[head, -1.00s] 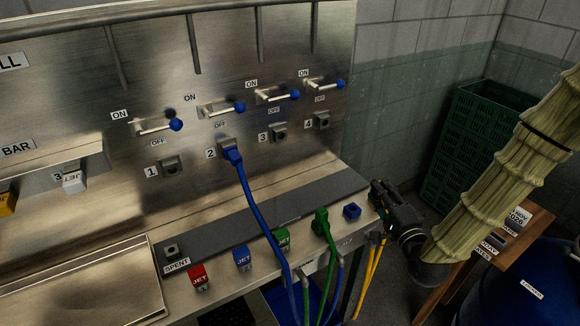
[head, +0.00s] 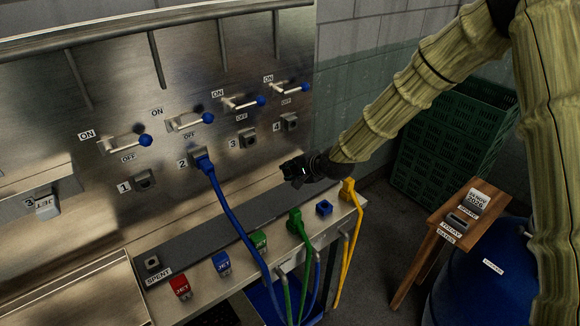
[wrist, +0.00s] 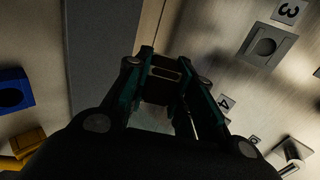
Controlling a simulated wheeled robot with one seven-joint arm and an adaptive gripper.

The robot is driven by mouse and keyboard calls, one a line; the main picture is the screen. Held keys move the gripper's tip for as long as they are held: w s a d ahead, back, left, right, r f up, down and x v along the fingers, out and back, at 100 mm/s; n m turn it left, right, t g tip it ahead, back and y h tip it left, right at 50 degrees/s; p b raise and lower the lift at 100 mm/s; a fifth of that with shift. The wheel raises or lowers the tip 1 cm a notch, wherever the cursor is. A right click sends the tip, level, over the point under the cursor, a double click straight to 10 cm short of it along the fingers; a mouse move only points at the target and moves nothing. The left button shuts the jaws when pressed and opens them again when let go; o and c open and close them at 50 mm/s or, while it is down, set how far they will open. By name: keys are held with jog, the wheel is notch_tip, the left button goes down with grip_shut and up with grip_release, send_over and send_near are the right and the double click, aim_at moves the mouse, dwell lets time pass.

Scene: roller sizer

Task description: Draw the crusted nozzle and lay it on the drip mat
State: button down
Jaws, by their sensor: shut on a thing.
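My gripper (head: 300,172) is above the right end of the bench, in front of socket 4 (head: 290,122). In the wrist view its fingers (wrist: 163,75) are closed around a small dark grey piece with a slot (wrist: 165,72); dim light hides whether it is crusted or a nozzle. A long dark grey strip (head: 225,222), which looks like the mat, runs along the bench top. Small JET blocks in red (head: 181,288), blue (head: 222,264) and green (head: 258,239) stand along the front.
A blue hose is plugged into socket 2 (head: 200,158). Green (head: 296,218) and yellow (head: 347,187) plugs sit at the bench's right front, beside a blue socket (head: 324,208). Blue-knobbed levers line the panel. A wooden stand (head: 437,222) and blue drum (head: 480,270) are at right.

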jog(key=shift+w+a+g, duration=0.1)
jog(key=shift+a+g, duration=0.2)
jog(key=shift+f+b, duration=2)
jog(key=shift+f, duration=1.45)
jog(key=c, duration=1.1)
grip_release()
jog(key=shift+c, duration=0.2)
jog(key=shift+r, duration=0.1)
jog(key=v, duration=1.2)
